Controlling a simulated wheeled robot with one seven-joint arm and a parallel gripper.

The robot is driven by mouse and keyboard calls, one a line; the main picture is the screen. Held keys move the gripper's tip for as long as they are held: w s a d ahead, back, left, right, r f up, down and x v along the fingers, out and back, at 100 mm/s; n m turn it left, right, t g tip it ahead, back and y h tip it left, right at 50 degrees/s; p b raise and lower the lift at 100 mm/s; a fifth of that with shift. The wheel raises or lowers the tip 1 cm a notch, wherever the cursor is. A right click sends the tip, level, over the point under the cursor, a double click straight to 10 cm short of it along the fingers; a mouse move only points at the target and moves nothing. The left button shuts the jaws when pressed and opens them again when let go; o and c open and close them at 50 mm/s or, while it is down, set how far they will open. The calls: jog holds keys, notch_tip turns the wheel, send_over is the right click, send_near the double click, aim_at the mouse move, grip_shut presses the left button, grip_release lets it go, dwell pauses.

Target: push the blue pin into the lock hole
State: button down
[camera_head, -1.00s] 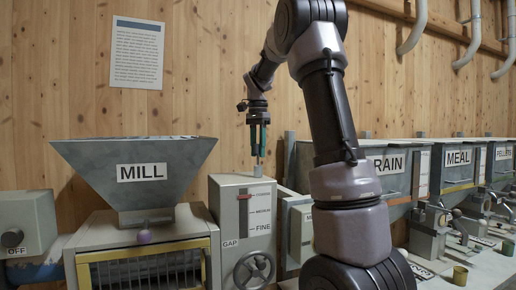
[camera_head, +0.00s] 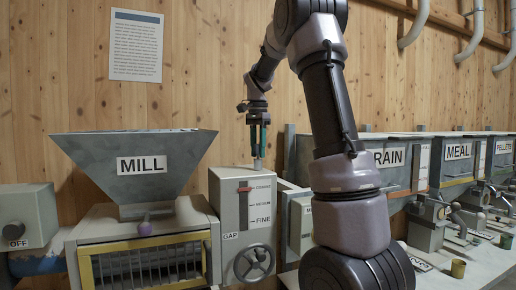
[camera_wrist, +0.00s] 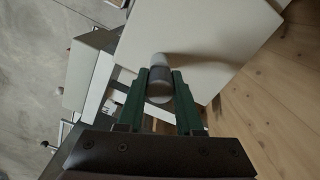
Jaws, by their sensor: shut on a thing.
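My gripper (camera_head: 258,152) has green fingers pointing down over the grey GAP box (camera_head: 229,187). In the wrist view my gripper (camera_wrist: 160,82) is shut on a short upright grey pin (camera_wrist: 159,68) with a darker band. The same pin (camera_head: 257,164) shows just below the fingertips in the head view, at the top of the box near its back right. I cannot tell whether it stands in the box top or is just above it. Its colour looks grey rather than blue. No lock hole can be made out, and no other pin is clearly visible.
The MILL hopper (camera_head: 140,165) stands left of the box, above a yellow-framed grille (camera_head: 147,262). A handwheel (camera_head: 254,262) is on the box front. The GRAIN bin (camera_head: 388,158) and MEAL bin (camera_head: 456,155) are on the right. A wooden wall rises behind.

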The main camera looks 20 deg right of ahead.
jog(key=shift+f, duration=0.25)
jog(key=shift+c, duration=2.4)
grip_release()
notch_tip(320, 180, up, 10)
jog(key=shift+r, duration=0.4)
